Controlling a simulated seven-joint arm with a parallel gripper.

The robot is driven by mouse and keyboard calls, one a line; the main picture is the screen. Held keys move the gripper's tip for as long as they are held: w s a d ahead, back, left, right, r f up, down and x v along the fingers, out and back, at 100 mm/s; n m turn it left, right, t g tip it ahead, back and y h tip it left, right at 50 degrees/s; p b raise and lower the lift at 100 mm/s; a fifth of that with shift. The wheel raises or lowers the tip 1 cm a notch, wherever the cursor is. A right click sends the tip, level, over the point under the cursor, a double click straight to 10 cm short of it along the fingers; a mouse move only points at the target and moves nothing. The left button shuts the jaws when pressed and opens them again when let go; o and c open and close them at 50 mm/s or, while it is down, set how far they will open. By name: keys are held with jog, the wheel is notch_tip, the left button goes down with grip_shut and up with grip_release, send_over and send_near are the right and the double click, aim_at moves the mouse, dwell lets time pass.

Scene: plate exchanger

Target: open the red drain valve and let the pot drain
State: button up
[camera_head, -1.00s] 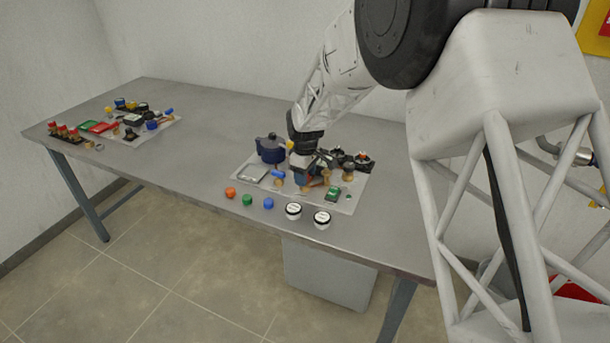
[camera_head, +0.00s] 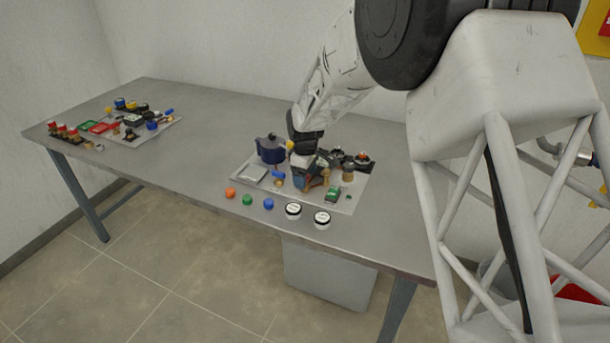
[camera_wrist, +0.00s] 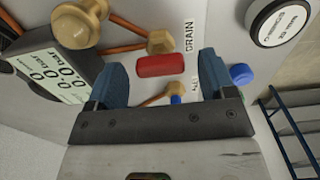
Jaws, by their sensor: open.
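The red valve handle (camera_wrist: 160,65) lies beside the printed DRAIN label in the wrist view, close to a brass fitting (camera_wrist: 160,41). My gripper (camera_wrist: 161,72) is open, with one blue finger on either side of the red handle; I cannot tell whether either finger touches it. In the head view my gripper (camera_head: 308,180) is low over the board (camera_head: 346,205) and hides the red handle. A dark blue pot (camera_head: 270,151) with a lid stands on the board to the left of my gripper.
A digital readout (camera_wrist: 55,68) and brass fittings with copper pipes are close to the fingers. A row of orange (camera_head: 230,193), green (camera_head: 247,200) and blue (camera_head: 268,203) caps and two white dials (camera_head: 293,211) lines the front. Another board is at far left; the table between is clear.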

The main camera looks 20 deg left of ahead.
jog(key=shift+r, duration=3.9)
